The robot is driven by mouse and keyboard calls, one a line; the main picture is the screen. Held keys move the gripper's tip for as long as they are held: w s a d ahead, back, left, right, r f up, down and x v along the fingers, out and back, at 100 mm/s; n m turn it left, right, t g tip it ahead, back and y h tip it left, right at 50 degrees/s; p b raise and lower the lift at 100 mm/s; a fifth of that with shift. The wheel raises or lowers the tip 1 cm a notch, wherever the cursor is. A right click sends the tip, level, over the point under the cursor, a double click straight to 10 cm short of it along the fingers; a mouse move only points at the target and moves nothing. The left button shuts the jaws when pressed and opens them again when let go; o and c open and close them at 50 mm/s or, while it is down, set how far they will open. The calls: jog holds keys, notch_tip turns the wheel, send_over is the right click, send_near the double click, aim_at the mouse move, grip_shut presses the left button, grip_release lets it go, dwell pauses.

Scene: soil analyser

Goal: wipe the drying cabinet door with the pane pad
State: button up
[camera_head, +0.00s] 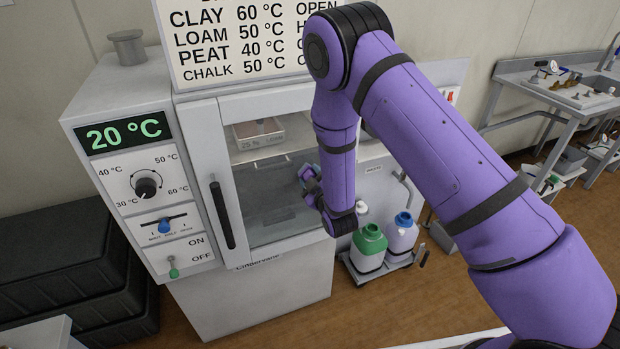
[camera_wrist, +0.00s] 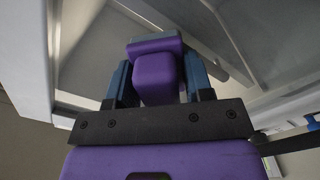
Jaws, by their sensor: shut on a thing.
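The drying cabinet door (camera_head: 281,205) is a pale frame around a glass pane, with a long black handle (camera_head: 222,215) on its left side. It looks closed in the head view. My gripper (camera_head: 312,184) is in front of the right part of the pane. In the wrist view my gripper (camera_wrist: 157,88) has its blue fingers shut on the pane pad (camera_wrist: 156,70), which has a purple block and a grey-blue face. The face points toward the cabinet. I cannot tell whether it touches the glass. My arm hides part of the door's right edge.
A control panel (camera_head: 146,188) with a 20 °C display stands left of the door. Green-capped (camera_head: 369,248) and blue-capped (camera_head: 402,236) bottles stand on a low trolley at right. Black cases (camera_head: 62,250) lie at left. A sink bench (camera_head: 565,90) stands far right.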

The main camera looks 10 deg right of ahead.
jog(key=shift+s, duration=0.1)
jog(key=shift+v, duration=2.95)
jog(key=shift+v, duration=1.5)
